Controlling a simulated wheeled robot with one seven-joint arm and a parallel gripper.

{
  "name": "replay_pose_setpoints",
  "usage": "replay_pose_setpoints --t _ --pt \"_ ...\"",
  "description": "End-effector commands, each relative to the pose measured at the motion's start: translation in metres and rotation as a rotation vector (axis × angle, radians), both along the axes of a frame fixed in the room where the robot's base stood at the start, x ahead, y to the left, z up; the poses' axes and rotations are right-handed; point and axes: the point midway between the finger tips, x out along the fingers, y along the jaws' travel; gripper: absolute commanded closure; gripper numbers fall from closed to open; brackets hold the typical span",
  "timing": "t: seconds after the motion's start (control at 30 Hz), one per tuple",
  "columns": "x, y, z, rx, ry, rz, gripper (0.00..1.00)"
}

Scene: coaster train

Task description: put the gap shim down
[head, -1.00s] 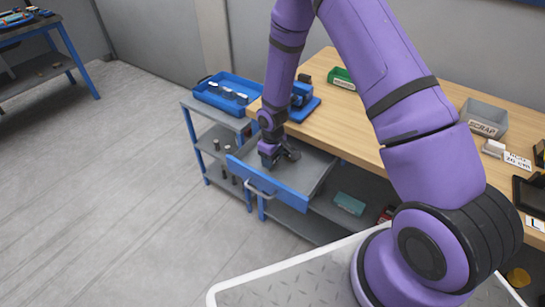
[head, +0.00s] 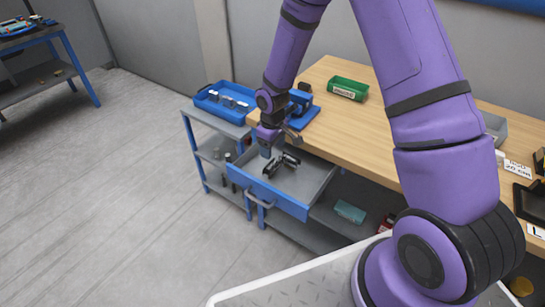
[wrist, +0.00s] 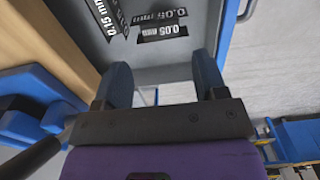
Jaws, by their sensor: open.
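Several dark gap shims with white size labels lie on the floor of the open drawer. In the head view they form a small dark cluster (head: 282,164); in the wrist view one reads 0.15 mm (wrist: 107,17) and two read 0.05 mm (wrist: 163,33). The grey drawer with a blue front (head: 287,204) is pulled out below the bench top. My gripper (head: 268,150) is over the drawer's back left part, beside the shims in the picture. In the wrist view its two fingers (wrist: 163,85) are apart with nothing between them. I cannot tell which shim was held.
The wooden bench top (head: 345,120) carries a blue fixture (head: 300,108), a green bin (head: 348,88) and a grey bin (head: 494,127). A blue tray (head: 225,101) stands on the shelf cart at left. A teal box (head: 350,211) sits on the lower shelf. The floor at left is clear.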

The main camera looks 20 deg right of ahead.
Motion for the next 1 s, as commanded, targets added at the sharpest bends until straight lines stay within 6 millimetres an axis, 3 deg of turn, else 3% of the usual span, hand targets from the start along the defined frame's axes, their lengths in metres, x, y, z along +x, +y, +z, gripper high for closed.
replay_pose_setpoints --t 0.2,0.47,0.57,0.67,1.0 --pt "0.000 0.000 0.025 0.001 -0.001 -0.001 0.34" --pt "-0.001 0.000 0.032 0.000 0.000 -0.001 0.34" --pt "0.000 -0.003 0.043 -0.005 -0.011 -0.010 0.34" --pt "-0.002 -0.008 0.068 -0.014 -0.033 -0.033 0.34" --pt "-0.035 -0.036 0.192 -0.044 -0.141 -0.171 0.34"
